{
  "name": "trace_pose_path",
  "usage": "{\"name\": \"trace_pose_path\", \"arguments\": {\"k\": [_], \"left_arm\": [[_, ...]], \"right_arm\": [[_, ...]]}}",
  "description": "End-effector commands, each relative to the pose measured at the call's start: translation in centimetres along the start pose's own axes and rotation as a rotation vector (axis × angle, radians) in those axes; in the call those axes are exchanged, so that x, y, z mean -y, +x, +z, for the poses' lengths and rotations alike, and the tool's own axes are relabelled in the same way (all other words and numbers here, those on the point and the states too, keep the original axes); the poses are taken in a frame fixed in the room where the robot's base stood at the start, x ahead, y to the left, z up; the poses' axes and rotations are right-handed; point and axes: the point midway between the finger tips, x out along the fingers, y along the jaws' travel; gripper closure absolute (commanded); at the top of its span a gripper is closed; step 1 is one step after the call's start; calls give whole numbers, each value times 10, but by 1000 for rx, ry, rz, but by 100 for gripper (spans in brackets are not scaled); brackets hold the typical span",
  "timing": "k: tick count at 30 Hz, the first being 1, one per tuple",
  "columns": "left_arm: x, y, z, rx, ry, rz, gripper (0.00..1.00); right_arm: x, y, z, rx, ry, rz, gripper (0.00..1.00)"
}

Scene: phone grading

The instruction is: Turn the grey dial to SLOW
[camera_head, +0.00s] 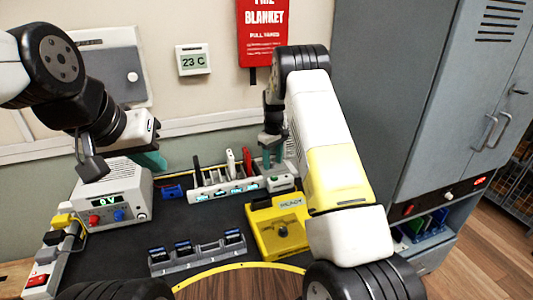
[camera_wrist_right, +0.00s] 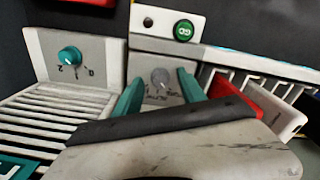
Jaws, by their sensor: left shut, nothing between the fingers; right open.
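The grey dial (camera_wrist_right: 160,77) sits on a light panel in the right wrist view. Small dark lettering below it is too blurred to read, so its setting cannot be told. My right gripper (camera_wrist_right: 158,86) is open, with one teal finger on each side of the dial; contact cannot be told. In the head view my right gripper (camera_head: 272,152) points down at the back of the table, above a small white box with a green button (camera_head: 281,182); the dial is not clear there. My left gripper (camera_head: 150,161) is shut and empty above the meter box at left.
A teal dial (camera_wrist_right: 69,56) is on a neighbouring box. A white rack (camera_head: 225,190) with upright tools stands left of my right gripper.

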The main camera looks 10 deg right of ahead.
Motion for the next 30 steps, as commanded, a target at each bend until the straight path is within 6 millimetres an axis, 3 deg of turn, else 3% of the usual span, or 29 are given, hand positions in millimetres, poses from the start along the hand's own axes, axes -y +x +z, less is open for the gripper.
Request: {"name": "trace_pose_path", "arguments": {"k": [4,5,12,22,30], "left_arm": [[0,0,0,0,0,0,100],[0,0,0,0,0,0,100],[0,0,0,0,0,0,100],[0,0,0,0,0,0,100],[0,0,0,0,0,0,100]], "right_arm": [[0,0,0,0,0,0,52],[0,0,0,0,0,0,56],[0,0,0,0,0,0,100],[0,-1,0,0,31,0,100],[0,0,0,1,183,0,100]]}}
